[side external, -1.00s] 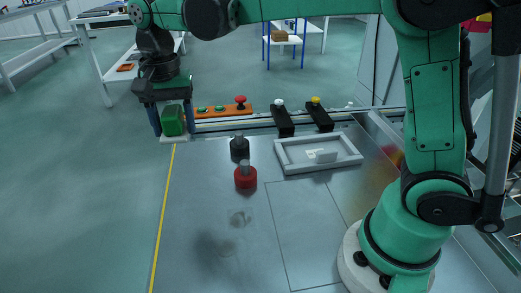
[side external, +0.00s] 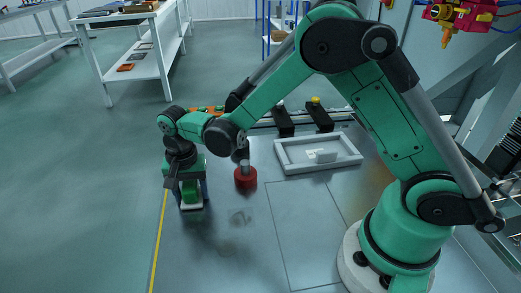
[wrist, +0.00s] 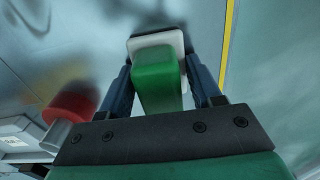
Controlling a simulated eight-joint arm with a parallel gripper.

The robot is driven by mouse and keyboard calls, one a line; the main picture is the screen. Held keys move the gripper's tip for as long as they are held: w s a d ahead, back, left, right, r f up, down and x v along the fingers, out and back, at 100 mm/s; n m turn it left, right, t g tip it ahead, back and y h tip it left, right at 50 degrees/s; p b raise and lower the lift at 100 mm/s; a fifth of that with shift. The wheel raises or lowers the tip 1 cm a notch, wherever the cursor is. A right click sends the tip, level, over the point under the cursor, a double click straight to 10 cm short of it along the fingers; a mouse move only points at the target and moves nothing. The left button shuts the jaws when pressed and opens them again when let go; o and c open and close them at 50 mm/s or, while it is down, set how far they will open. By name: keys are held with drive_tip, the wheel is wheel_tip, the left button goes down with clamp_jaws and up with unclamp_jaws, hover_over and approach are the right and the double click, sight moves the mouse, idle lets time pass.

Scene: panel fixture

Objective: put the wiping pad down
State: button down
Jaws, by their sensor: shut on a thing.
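My gripper (side external: 191,197) is shut on the wiping pad, which has a green block grip (side external: 190,190) and a pale base (side external: 192,206). In the wrist view the green grip (wrist: 157,75) sits between my two dark fingers, with the white base beyond it. The pad is over the left part of the grey metal panel (side external: 250,255), close to the yellow line. I cannot tell whether its base touches the panel. Dark smudges (side external: 237,217) show on the panel to the right of the pad.
A red cylinder with a grey stem (side external: 245,178) stands right of my gripper; it also shows in the wrist view (wrist: 72,101). A grey tray (side external: 290,169) with a small white block lies farther right. Black brackets (side external: 284,122) stand behind. The panel's front is clear.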

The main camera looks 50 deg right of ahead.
sight(191, 183)
drive_tip(key=shift+f, duration=0.35)
drive_tip(key=shift+c, duration=0.8)
unclamp_jaws()
wheel_tip(191, 183, up, 12)
drive_tip(key=shift+f, duration=0.1)
drive_tip(key=s+d+r+n+t, duration=0.2)
drive_tip(key=s+d+n+t, duration=0.5)
drive_tip(key=s+n, duration=0.2)
drive_tip(key=shift+s+d+r, duration=0.3)
drive_tip(key=shift+s, duration=0.65)
